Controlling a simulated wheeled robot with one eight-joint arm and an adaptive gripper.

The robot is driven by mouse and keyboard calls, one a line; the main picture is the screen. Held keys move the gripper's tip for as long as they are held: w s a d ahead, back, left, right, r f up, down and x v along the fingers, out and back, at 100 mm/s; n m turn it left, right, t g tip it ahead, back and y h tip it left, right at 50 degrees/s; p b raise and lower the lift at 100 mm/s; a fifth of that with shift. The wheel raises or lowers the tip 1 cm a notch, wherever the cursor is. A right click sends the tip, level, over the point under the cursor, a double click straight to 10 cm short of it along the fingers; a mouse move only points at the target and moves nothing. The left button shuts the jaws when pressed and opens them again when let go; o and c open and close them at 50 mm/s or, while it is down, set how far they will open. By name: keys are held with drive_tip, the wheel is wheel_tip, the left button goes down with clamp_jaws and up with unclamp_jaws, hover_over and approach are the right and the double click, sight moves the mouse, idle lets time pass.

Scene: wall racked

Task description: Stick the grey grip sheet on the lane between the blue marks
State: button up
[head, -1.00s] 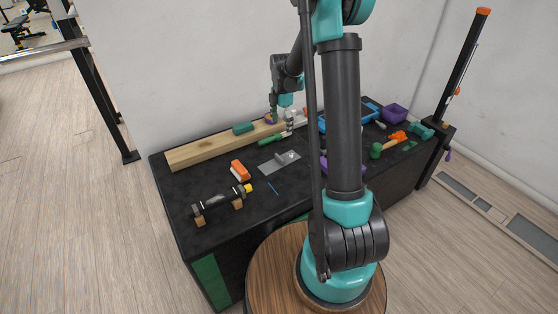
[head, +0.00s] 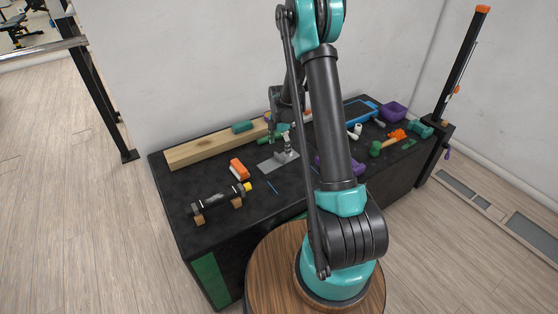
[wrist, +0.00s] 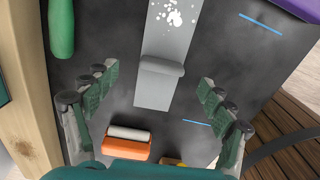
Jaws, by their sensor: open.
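The grey sheet (head: 270,165) lies flat on the dark bench top, and in the wrist view it is a long grey strip (wrist: 165,103) with a raised tab or fold across it. White specks mark its far end. One short blue mark (head: 272,188) shows in front of it; in the wrist view a near blue mark (wrist: 197,122) and a far blue mark (wrist: 262,22) lie to its right. My gripper (head: 287,147) is open above the sheet. In the wrist view its fingers (wrist: 158,78) stand apart on either side of the raised tab, with nothing between them held.
An orange-and-white block (head: 239,169) lies left of the sheet. A wooden beam (head: 205,149) with a green roller (head: 242,127) runs along the back. A dumbbell (head: 221,198) rests on wooden blocks at the front left. A blue tray (head: 360,111) and purple bin (head: 393,111) stand at the right.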

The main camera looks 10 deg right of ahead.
sight(279, 155)
drive_tip(key=shift+s+a+f, duration=0.1)
drive_tip(key=shift+s+f, duration=0.05)
drive_tip(key=shift+f, duration=1.15)
drive_tip(key=shift+s+f, duration=0.15)
drive_tip(key=shift+f, duration=1.15)
drive_tip(key=c, duration=1)
drive_tip(key=shift+c, duration=0.2)
drive_tip(key=shift+r, duration=0.2)
wheel_tip(279, 155, up, 20)
drive_tip(key=shift+f, duration=0.15)
